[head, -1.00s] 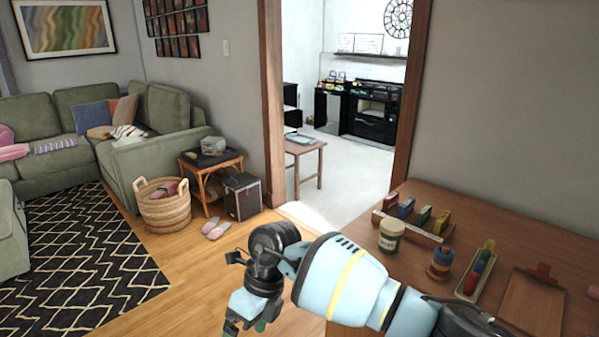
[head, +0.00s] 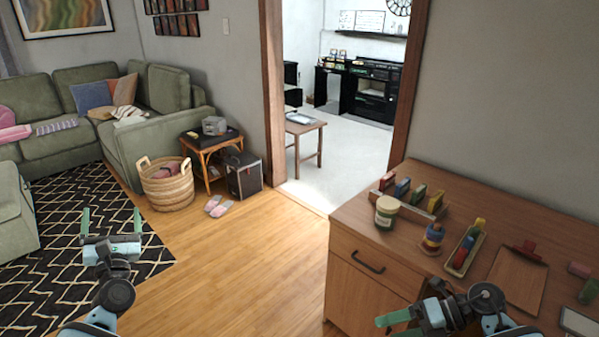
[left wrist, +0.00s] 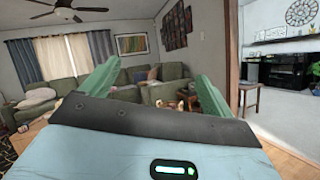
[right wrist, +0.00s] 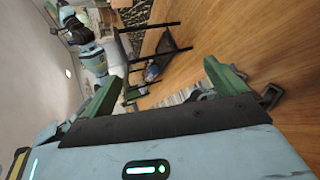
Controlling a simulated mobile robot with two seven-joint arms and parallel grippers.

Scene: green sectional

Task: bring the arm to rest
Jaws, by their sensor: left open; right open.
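My left gripper (head: 111,222) is raised at the lower left of the head view, over the patterned rug. Its two green fingers are apart with nothing between them. In the left wrist view the open fingers (left wrist: 156,85) point toward the sofa. My right gripper (head: 396,325) is low at the bottom right of the head view, in front of the wooden cabinet, partly cut off by the frame edge. In the right wrist view its green fingers (right wrist: 163,85) are apart, with no object held between them.
The wooden cabinet (head: 371,291) stands close by my right arm. On it are a jar (head: 386,212), colored block toys and a clipboard (head: 517,280). A wicker basket (head: 167,190) and side table stand further off.

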